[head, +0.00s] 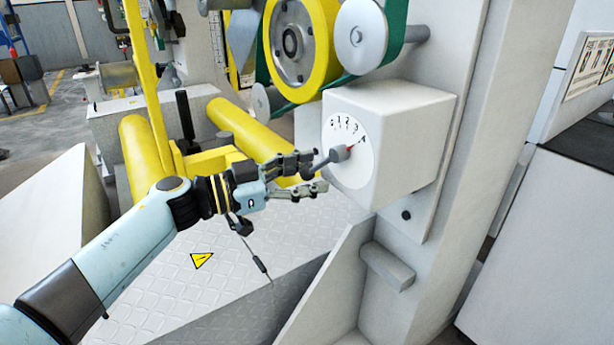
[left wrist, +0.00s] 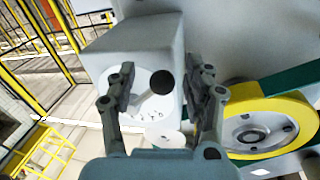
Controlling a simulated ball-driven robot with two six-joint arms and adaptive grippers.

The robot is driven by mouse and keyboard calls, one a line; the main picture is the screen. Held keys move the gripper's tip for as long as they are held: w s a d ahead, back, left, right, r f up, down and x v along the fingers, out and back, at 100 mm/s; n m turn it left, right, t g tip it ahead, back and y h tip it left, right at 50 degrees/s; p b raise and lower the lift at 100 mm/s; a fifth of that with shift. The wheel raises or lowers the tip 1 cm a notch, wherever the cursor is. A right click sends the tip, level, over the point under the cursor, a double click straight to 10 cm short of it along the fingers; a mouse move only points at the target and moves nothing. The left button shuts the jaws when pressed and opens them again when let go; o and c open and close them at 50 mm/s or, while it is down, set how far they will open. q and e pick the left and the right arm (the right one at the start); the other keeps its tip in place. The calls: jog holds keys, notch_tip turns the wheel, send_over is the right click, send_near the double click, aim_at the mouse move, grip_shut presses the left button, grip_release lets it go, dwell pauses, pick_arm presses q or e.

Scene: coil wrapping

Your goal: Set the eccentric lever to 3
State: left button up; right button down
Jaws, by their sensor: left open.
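The eccentric lever (head: 340,154) is a grey handle on a round white dial (head: 346,170) numbered 0 to 4, on the front of a white box. Its red pointer is directed near the 4. The handle sticks out down and left toward my left gripper (head: 316,173). That gripper is open, with its fingertips around or just beside the handle's end; contact cannot be told. In the left wrist view the lever's dark round end (left wrist: 162,83) shows between the two open fingers (left wrist: 163,88), with the dial (left wrist: 150,106) behind it. My right gripper is not in view.
The white box (head: 415,140) stands out from a grey machine column. A yellow-rimmed wheel (head: 330,45) and green belt (head: 396,30) are just above the dial. A grey block (head: 387,266) juts out below. Yellow rollers (head: 245,132) lie behind my left arm.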

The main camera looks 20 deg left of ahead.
pick_arm(q)
jog(key=shift+c, duration=0.4)
grip_shut()
